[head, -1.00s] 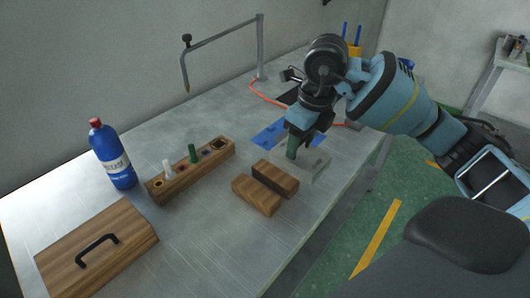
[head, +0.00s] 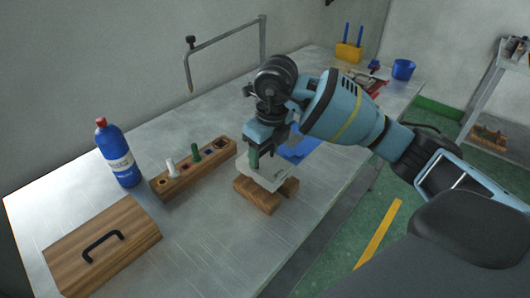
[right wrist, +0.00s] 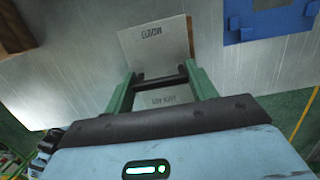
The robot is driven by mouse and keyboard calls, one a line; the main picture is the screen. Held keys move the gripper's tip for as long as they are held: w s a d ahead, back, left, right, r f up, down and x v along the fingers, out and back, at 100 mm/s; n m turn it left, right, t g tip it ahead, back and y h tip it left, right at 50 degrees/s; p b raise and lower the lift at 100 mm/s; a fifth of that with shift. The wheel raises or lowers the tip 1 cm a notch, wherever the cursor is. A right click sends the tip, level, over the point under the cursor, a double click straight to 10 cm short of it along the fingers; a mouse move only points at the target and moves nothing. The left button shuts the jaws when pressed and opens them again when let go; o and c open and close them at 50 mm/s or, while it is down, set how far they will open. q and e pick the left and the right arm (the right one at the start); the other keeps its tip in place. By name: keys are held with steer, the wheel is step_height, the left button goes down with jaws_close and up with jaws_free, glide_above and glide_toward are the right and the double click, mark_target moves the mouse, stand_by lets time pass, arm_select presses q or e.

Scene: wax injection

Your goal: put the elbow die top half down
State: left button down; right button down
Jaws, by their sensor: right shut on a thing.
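My right gripper (head: 257,160) points down over the table and is shut on the elbow die top half (head: 262,178), a pale grey block. Its face with dark lettering shows between and beyond the green fingers in the right wrist view (right wrist: 155,48). My left gripper is not in view.
A blue bottle (head: 119,155) and a wooden box lid with a black handle (head: 100,245) are further left. A blue flat piece (head: 302,150) lies behind. The front table is clear.

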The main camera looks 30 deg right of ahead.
mark_target(271, 166)
steer(key=shift+f, duration=0.45)
steer(key=shift+f, duration=0.6)
steer(key=shift+c, duration=2.4)
jaws_free()
steer(key=shift+r, duration=0.5)
step_height(271, 166, up, 12)
steer(key=s, duration=0.1)
steer(key=shift+s+d, duration=0.35)
steer(key=shift+s, duration=0.05)
